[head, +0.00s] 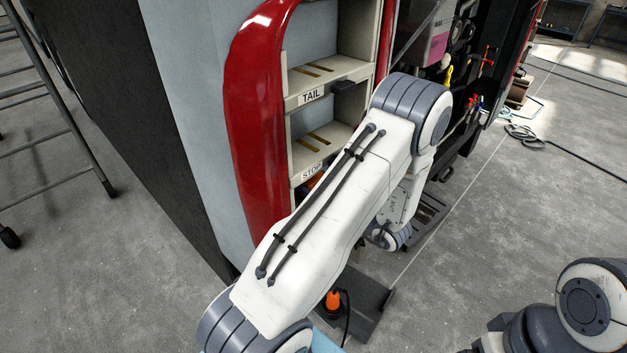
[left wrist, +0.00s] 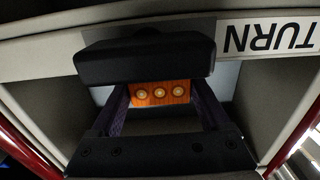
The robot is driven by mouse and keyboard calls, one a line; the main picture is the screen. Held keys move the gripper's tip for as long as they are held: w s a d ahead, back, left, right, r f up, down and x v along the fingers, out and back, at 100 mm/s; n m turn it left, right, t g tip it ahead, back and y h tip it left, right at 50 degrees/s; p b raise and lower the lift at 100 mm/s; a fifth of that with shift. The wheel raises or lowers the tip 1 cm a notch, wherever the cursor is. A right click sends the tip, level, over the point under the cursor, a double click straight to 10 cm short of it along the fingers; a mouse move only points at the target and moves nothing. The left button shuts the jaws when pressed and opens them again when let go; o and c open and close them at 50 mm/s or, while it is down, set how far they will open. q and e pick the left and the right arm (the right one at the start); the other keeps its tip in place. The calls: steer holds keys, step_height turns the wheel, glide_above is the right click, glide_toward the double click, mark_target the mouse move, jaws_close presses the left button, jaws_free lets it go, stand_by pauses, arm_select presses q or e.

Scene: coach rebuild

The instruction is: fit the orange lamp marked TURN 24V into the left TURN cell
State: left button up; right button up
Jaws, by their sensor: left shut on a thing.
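In the left wrist view an orange lamp (left wrist: 160,93) shows its face with three round pale spots. My left gripper (left wrist: 160,108) is shut on it, with a dark finger at each side. Lamp and gripper are inside a pale cell whose edge carries the TURN label (left wrist: 268,37), upside down in this view. The lamp's far side and any marking on it are hidden. In the head view my left arm covers the gripper and most of this cell. A bit of orange (head: 315,181) shows below the STOP label. My right gripper is out of view.
The cell stack has a TAIL shelf (head: 312,96) and a STOP shelf (head: 311,170), framed by a curved red panel (head: 256,120). An orange object (head: 333,299) with a black cable stands low near my left arm. Open grey floor (head: 480,240) lies to the right.

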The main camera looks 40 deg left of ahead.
arm_select(q)
steer(key=shift+f, duration=0.1)
steer(key=shift+f, duration=0.15)
steer(key=o, duration=1.3)
steer(key=shift+r, duration=0.4)
steer(key=shift+s+d+f+b, duration=0.15)
steer(key=shift+d+b, duration=0.35)
steer(key=shift+d, duration=1.5)
steer(key=shift+s+d+r+b, duration=0.15)
steer(key=shift+d+b, duration=0.35)
steer(key=shift+d, duration=1.5)
steer(key=shift+s+d+f+b, duration=0.2)
steer(key=shift+d+b, duration=0.3)
steer(key=shift+d, duration=1.5)
steer(key=shift+r, duration=0.1)
